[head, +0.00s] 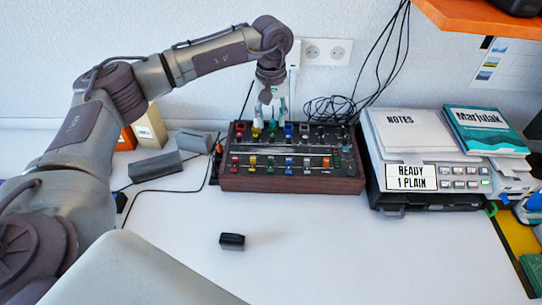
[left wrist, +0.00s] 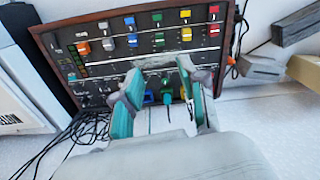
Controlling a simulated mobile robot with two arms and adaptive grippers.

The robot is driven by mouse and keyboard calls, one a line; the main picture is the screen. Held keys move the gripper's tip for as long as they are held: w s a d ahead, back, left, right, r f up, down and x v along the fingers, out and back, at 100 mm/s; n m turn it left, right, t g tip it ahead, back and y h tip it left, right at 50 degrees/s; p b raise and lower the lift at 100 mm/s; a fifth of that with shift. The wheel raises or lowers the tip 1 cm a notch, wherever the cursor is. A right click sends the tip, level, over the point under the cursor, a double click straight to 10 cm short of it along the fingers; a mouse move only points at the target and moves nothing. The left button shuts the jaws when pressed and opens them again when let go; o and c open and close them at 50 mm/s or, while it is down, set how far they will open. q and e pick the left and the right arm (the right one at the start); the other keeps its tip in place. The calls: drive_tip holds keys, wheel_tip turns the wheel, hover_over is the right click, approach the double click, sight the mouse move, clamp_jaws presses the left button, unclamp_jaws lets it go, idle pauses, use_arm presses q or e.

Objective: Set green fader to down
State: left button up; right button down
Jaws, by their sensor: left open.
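The dark control panel (head: 290,186) with wooden sides stands near the wall. Green pieces show in its front rows (head: 270,161) and in its back row (head: 272,126). In the left wrist view the panel appears upside down, with a green piece (left wrist: 159,37) in the colored rows. Another green piece (left wrist: 167,88) and a blue piece (left wrist: 149,97) show between my fingers. My left gripper (head: 270,114) is open above the panel's back row, its teal fingers (left wrist: 160,110) apart. I cannot tell whether they touch anything. My right gripper is not in view.
A printer-like device (head: 425,201) with a notes pad (head: 400,128) and a book (head: 487,130) stands to the right. Black cables (head: 335,108) lie behind. A small black block (head: 232,241) sits in front on the white table. Grey blocks (head: 157,163) lie left.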

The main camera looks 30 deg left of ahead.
sight(271, 156)
use_arm(q)
drive_tip(key=shift+m, duration=0.9)
wheel_tip(271, 156, down, 14)
drive_tip(key=shift+r+p, duration=0.15)
drive_tip(key=shift+p, duration=0.9)
clamp_jaws()
